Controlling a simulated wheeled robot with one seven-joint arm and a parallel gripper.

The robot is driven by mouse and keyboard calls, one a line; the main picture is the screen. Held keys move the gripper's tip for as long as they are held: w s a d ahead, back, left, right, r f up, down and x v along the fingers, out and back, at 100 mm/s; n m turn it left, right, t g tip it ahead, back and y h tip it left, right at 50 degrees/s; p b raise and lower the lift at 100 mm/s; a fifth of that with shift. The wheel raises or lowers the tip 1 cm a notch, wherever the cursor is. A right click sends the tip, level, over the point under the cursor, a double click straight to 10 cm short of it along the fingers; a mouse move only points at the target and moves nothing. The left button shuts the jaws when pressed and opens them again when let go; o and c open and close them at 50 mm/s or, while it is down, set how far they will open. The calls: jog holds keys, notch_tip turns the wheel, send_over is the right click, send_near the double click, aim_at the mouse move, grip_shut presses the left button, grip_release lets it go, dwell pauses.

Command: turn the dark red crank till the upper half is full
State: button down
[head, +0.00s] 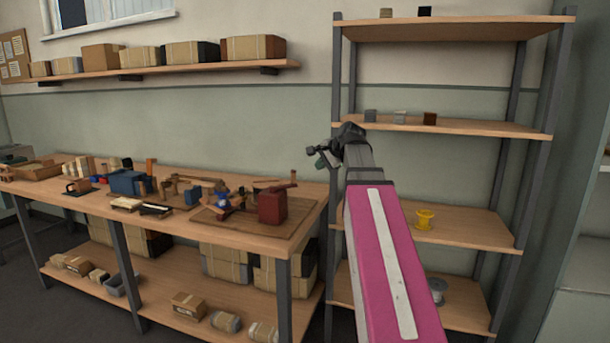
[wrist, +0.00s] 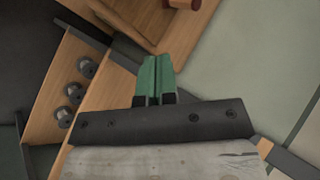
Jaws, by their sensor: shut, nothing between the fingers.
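A dark red box-shaped piece (head: 272,206) stands on a wooden board (head: 238,233) at the right end of the workbench. A brown arm with a small knob (head: 293,177) shows above it; I cannot tell whether this is the crank. Small blue and wooden parts (head: 223,200) sit just left of it. No half that fills can be made out. My gripper (head: 321,162) is raised above and right of the bench's right end, apart from the red piece. The wrist view shows its green fingers (wrist: 157,76) shut together and empty. A reddish-brown round part (wrist: 183,4) is cut off at that view's top edge.
Blocks, tools and a blue box (head: 127,182) crowd the bench to the left. Space above the bench is open.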

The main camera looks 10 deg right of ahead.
jog(key=w+a+r+x, duration=0.1)
jog(key=r+x, duration=0.1)
jog(key=x, duration=1)
jog(key=shift+w+a+f, duration=0.15)
jog(key=shift+w+f, duration=0.15)
jog(key=shift+w, duration=0.25)
jog(key=shift+w, duration=0.2)
